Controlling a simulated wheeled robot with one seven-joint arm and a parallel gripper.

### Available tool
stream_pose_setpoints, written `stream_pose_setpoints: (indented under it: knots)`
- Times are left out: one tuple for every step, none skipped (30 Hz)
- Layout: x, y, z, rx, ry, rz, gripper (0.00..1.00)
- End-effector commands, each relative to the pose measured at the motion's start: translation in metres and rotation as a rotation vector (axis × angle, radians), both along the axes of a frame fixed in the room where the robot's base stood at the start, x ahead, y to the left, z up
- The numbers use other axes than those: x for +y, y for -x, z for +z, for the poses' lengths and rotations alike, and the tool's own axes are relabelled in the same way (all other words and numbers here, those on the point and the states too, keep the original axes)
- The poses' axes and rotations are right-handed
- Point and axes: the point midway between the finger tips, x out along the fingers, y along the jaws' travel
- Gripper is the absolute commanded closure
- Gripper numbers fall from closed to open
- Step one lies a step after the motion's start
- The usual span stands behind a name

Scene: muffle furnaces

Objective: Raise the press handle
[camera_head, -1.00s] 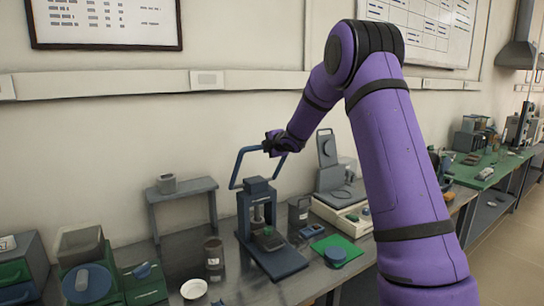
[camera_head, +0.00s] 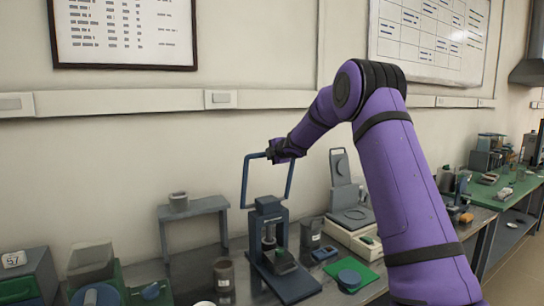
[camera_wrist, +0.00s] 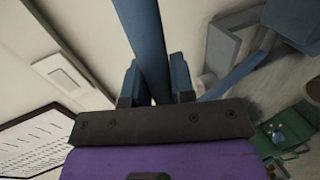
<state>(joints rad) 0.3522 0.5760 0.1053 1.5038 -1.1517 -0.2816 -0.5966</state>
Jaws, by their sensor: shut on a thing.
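The press (camera_head: 269,240) is a dark blue frame with a base plate on the bench, seen in the head view. Its handle (camera_head: 246,183) is a blue looped bar that stands up above the press. My gripper (camera_head: 271,152) is shut on the top bar of the handle, near its right corner. In the wrist view the blue handle bar (camera_wrist: 147,45) runs between the two fingers of my gripper (camera_wrist: 156,85). A small dark green block (camera_head: 284,261) sits at the front of the press. The exact grip contact is partly hidden in the head view.
A grey stand (camera_head: 194,209) is left of the press, with a dark jar (camera_head: 223,275) in front of it. A grey instrument (camera_head: 346,190), a green mat (camera_head: 366,278) and a blue round item (camera_head: 349,279) are to the right. The wall is close behind.

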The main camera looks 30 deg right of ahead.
Motion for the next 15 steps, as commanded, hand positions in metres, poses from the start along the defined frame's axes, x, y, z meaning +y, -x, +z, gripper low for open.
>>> stream_pose_setpoints:
  knots:
    - [0.0004,-0.0007,0.0025,-0.004,0.0,0.0,1.0]
    - [0.0004,-0.0007,0.0026,-0.005,-0.001,0.001,1.0]
    - [0.0005,-0.0008,0.0027,-0.005,-0.001,0.001,1.0]
    - [0.0005,-0.0008,0.0028,-0.005,-0.001,0.001,1.0]
    - [0.0005,-0.0008,0.0028,-0.005,-0.001,0.001,1.0]
    - [0.0005,-0.0009,0.0029,-0.005,-0.001,0.001,0.72]
    - [0.0006,-0.0008,0.0028,-0.005,-0.001,0.001,0.66]
    - [0.0006,-0.0008,0.0026,-0.005,-0.001,0.001,0.59]
    - [0.0006,-0.0008,0.0024,-0.004,0.0,0.001,0.52]
    - [0.0005,-0.0007,0.0022,-0.004,0.0,0.001,0.52]
    - [0.0005,-0.0007,0.0021,-0.004,0.0,0.001,0.52]
    - [0.0005,-0.0006,0.0019,-0.004,0.0,0.001,0.52]
    - [0.0005,-0.0006,0.0018,-0.003,0.0,0.001,0.52]
    - [0.0004,-0.0005,0.0016,-0.003,0.0,0.001,0.52]
    - [0.0004,-0.0005,0.0015,-0.003,0.0,0.001,0.52]
